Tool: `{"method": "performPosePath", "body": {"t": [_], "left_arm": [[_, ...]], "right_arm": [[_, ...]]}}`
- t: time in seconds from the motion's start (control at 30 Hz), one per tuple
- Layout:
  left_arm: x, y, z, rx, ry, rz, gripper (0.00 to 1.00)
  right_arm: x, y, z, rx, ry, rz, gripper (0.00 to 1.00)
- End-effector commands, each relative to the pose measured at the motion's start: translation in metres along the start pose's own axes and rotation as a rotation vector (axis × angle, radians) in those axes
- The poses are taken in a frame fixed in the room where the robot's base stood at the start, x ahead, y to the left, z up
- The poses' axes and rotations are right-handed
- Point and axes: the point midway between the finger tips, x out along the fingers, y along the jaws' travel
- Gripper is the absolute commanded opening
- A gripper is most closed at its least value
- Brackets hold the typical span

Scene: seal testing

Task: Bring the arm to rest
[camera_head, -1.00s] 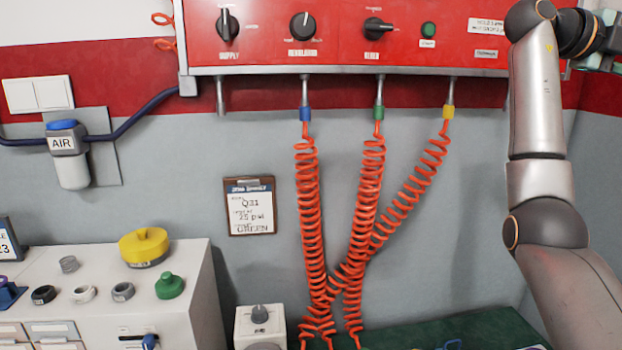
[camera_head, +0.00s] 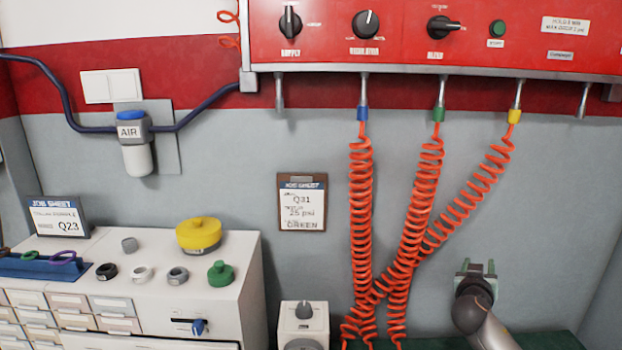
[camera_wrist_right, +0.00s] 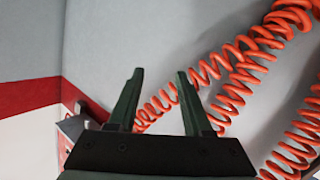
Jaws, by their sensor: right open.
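My right gripper (camera_head: 476,268) is at the lower right of the head view, in front of the grey wall and right of the orange coiled hoses. Its two fingers point up and stand apart, with nothing between them. In the right wrist view the open fingers (camera_wrist_right: 160,100) also show empty, with an orange coiled hose (camera_wrist_right: 225,85) behind and to the right of them. My right arm (camera_head: 485,325) comes in from the bottom edge. My left gripper is not in view.
A red panel (camera_head: 400,50) with knobs spans the top. Orange coiled hoses (camera_head: 362,220) hang from it over a green bench surface (camera_head: 545,342). A white cabinet (camera_head: 225,305) with a yellow disc (camera_head: 198,236) stands left. A clipboard (camera_head: 302,202) hangs on the wall.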

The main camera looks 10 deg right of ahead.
Motion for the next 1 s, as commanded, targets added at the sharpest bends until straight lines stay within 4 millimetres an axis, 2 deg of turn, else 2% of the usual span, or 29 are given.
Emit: {"method": "performPosePath", "body": {"t": [0.03, 0.17, 0.3, 0.4, 0.5, 0.7, 0.87, 0.9, 1.0], "left_arm": [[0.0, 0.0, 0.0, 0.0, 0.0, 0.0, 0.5], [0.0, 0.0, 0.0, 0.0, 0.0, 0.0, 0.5], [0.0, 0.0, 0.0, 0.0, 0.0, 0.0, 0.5], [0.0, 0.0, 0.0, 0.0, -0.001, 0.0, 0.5], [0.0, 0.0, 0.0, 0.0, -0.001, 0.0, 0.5], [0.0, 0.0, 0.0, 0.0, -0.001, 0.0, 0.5], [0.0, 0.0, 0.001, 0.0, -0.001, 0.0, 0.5], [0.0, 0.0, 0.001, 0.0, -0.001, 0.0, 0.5], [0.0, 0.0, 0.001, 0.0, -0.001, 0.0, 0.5]], "right_arm": [[-0.013, -0.014, 0.037, -0.079, -0.038, -0.072, 0.5], [-0.054, -0.044, 0.119, -0.257, -0.113, -0.268, 0.5], [-0.114, -0.063, 0.202, -0.412, -0.183, -0.482, 0.5], [-0.166, -0.068, 0.253, -0.497, -0.221, -0.633, 0.5], [-0.215, -0.068, 0.291, -0.554, -0.249, -0.764, 0.5], [-0.297, -0.058, 0.338, -0.609, -0.283, -0.957, 0.5], [-0.354, -0.046, 0.359, -0.623, -0.299, -1.077, 0.5], [-0.357, -0.057, 0.356, -0.57, -0.309, -1.062, 0.5], [-0.372, -0.073, 0.356, -0.478, -0.341, -1.049, 0.5]]}}
